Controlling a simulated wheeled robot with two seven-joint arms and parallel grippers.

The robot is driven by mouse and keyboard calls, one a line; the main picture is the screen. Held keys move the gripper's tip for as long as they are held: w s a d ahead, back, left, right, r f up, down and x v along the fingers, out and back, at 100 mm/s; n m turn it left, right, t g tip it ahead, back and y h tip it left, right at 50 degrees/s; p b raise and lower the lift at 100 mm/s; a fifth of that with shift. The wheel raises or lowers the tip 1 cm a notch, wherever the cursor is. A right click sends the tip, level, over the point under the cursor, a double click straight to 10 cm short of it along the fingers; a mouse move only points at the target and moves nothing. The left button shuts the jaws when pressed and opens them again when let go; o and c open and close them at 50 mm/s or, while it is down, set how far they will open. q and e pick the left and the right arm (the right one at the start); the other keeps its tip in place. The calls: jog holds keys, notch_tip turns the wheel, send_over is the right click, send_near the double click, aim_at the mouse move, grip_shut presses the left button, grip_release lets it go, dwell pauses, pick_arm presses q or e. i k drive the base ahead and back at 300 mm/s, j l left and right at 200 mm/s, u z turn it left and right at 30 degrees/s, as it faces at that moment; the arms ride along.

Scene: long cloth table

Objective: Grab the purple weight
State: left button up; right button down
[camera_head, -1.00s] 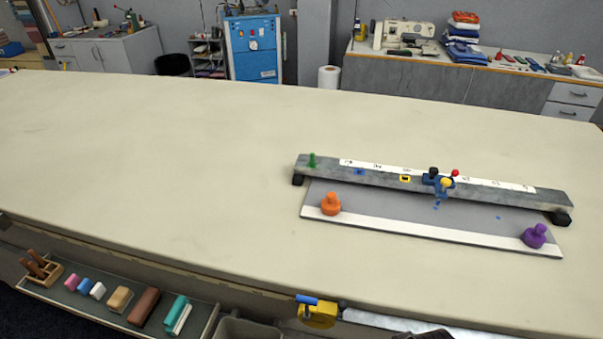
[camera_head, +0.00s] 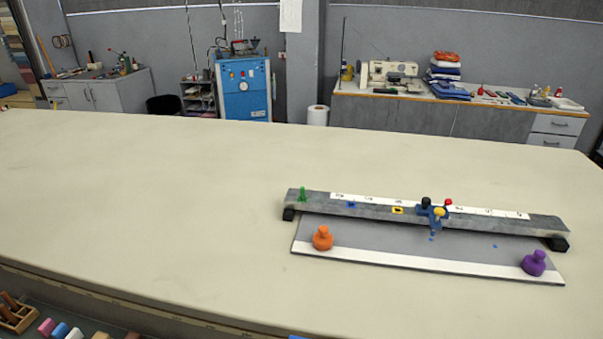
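The purple weight (camera_head: 535,263) is a squat knobbed piece. It stands upright on the right end of the white front strip of a flat grey board (camera_head: 400,262) on the table. An orange weight (camera_head: 322,238) of like shape stands at the board's left end. Neither of my grippers is in view, and nothing touches the purple weight.
The cloth table (camera_head: 150,210) is bare to the left. A tray with blocks is at lower left.

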aim_at(534, 265)
jog(key=z, duration=1.55)
jog(key=i+l, duration=0.25)
jog(key=l, duration=0.15)
jog(key=i+l, duration=0.2)
jog(key=l, duration=0.15)
jog(key=i+l, duration=0.25)
jog(key=l, duration=0.15)
